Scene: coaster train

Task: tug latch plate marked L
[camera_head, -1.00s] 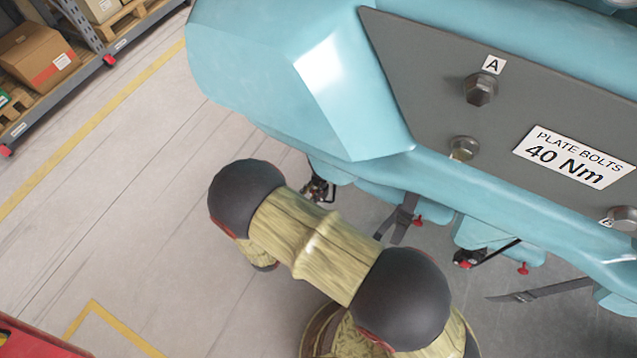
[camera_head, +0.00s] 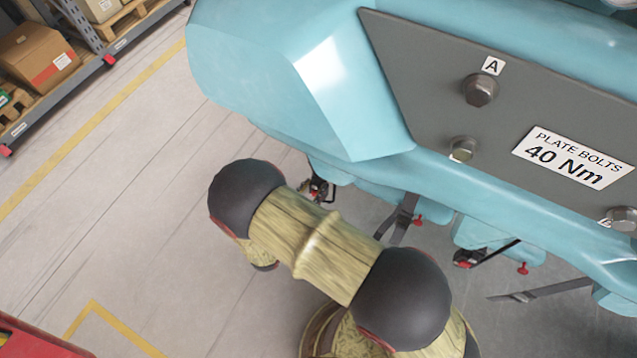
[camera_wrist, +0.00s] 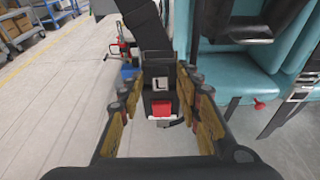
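The latch plate marked L (camera_wrist: 160,84) is a dark piece with a white label, in the middle of the wrist view. A black strap (camera_wrist: 146,25) runs up from it. A buckle with a red button (camera_wrist: 161,108) sits directly below it; I cannot tell how deep the plate is in the buckle. My gripper (camera_wrist: 166,80) is open, with one finger on each side of the plate. A gap shows on the right; whether the left finger touches is unclear. In the head view my arm covers much of this area, and a small dark and red part (camera_head: 319,190) shows beyond it.
The teal train car (camera_head: 270,80) fills the upper right of the head view, with a grey bolted plate (camera_head: 425,60). Teal seats (camera_wrist: 240,75) stand close on the right in the wrist view. Open floor (camera_head: 120,190) lies left; shelving (camera_head: 95,40) stands farther back.

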